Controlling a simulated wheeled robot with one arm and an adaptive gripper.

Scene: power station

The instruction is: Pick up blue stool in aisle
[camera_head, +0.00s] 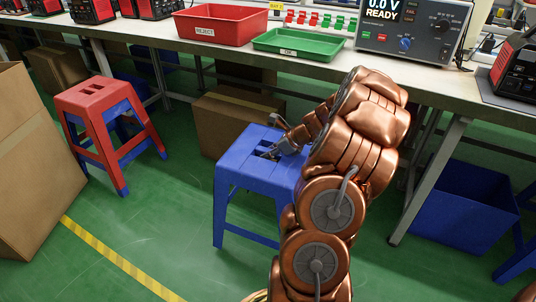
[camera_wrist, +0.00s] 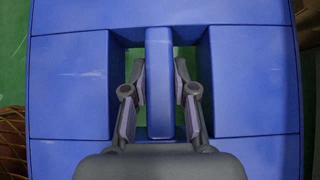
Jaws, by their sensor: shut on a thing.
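The blue stool (camera_head: 241,177) stands upright on the green floor in front of the workbench in the head view. Its seat fills most of the wrist view (camera_wrist: 68,80), with two slots and a central bar (camera_wrist: 159,85) between them. My gripper (camera_head: 268,154) reaches down onto the seat from the right. In the wrist view its fingers (camera_wrist: 159,112) sit in the slots, one on each side of the bar, shut on it. My arm hides the stool's right side in the head view.
A red and blue stool (camera_head: 108,130) stands to the left, near a cardboard box (camera_head: 32,165). Another box (camera_head: 232,122) is behind the blue stool under the workbench (camera_head: 225,50). A blue bin (camera_head: 465,205) is at right. Floor at front left is open.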

